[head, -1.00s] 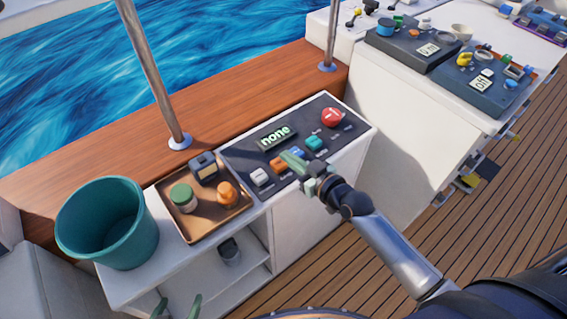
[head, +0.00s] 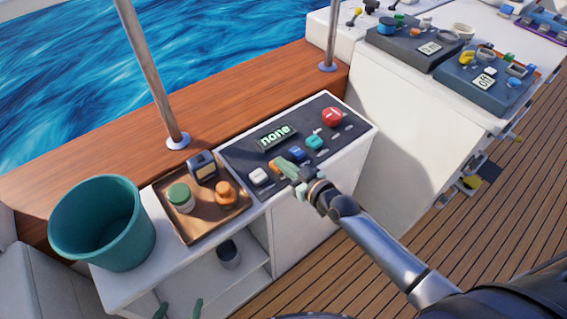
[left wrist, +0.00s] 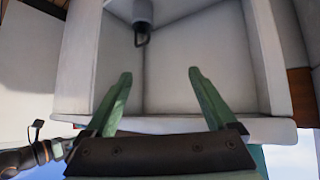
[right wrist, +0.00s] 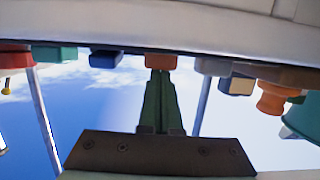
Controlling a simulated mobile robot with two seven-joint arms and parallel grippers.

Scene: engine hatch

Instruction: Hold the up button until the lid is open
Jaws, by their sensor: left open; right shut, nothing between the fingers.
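The dark control panel (head: 238,157) has a row of buttons: white (head: 259,176), orange (head: 275,165), blue (head: 296,153), teal (head: 315,142) and a larger red one (head: 332,117). Their labels are too small to read, so I cannot tell which is up. The display (head: 276,136) reads "none". My right gripper (head: 284,164) is shut and empty, its tips at the orange button and partly covering it. In the right wrist view the fingertips line up with the orange button (right wrist: 161,61); contact is unclear. My left gripper (head: 179,309) is open and empty, low before the cabinet. I cannot identify the lid.
A tray (head: 192,238) with a green-topped jar, an orange knob-like object and a dark box sits left of the panel. A teal bucket (head: 103,235) stands further left. More consoles (head: 485,85) stand at the right.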

